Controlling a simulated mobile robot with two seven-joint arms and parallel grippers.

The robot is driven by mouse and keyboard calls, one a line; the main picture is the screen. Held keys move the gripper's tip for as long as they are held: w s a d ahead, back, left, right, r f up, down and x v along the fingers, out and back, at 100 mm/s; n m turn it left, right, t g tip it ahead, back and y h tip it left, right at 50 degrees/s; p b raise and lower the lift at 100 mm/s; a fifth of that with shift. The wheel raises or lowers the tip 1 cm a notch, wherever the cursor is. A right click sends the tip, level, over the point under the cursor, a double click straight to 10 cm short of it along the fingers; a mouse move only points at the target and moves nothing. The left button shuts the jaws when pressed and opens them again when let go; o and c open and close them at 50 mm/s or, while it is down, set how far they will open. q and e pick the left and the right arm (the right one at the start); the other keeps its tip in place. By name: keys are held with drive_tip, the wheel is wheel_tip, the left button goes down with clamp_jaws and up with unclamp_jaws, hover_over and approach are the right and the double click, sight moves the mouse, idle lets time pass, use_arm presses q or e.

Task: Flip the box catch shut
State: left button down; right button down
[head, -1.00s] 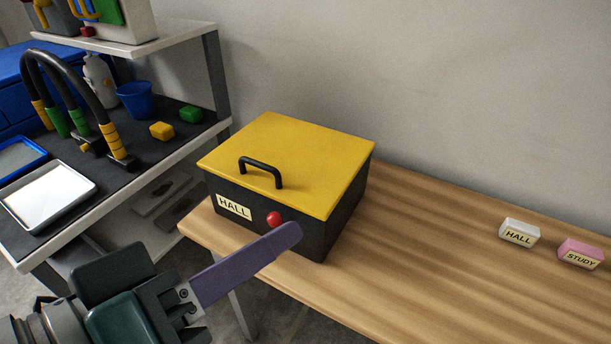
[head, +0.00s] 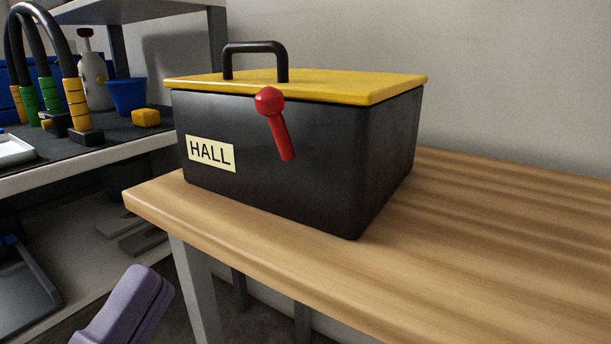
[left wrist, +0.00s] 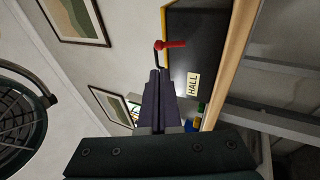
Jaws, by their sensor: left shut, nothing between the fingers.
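The black box (head: 300,190) stands on the wooden bench with its yellow lid (head: 340,84) down. A red catch (head: 280,130) is on its front face. The catch points up, tilted a little left, and its ball end overlaps the lid's front edge in the head view. Whether it presses on the lid I cannot tell. My left gripper (head: 150,280) is shut and empty, low at the lower left, apart from the box. In the left wrist view, its purple fingers (left wrist: 160,80) point toward the box, with the catch (left wrist: 174,44) beyond the tips. My right gripper is out of view.
The bench top (head: 500,240) is clear right of the box. A black handle (head: 255,47) rises from the lid. At the left, a shelf unit holds a blue cup (head: 127,96), a yellow block (head: 146,118) and a bottle (head: 95,85).

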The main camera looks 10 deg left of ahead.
sight(266, 105)
use_arm(q)
drive_tip(key=x, duration=1.4)
drive_tip(key=shift+s, duration=0.1)
drive_tip(key=shift+r+p, duration=0.2)
drive_tip(key=shift+p, duration=0.1)
drive_tip(key=r+g+p, duration=0.1)
drive_tip(key=p, duration=0.3)
drive_tip(key=w+g+p, duration=0.1)
drive_tip(key=p, duration=0.4)
drive_tip(key=shift+d+r+m+g, duration=0.15)
drive_tip(key=shift+r+m+g, duration=0.15)
drive_tip(key=shift+r+g, duration=0.1)
drive_tip(key=shift+p, duration=0.4)
drive_tip(key=shift+f, duration=0.3)
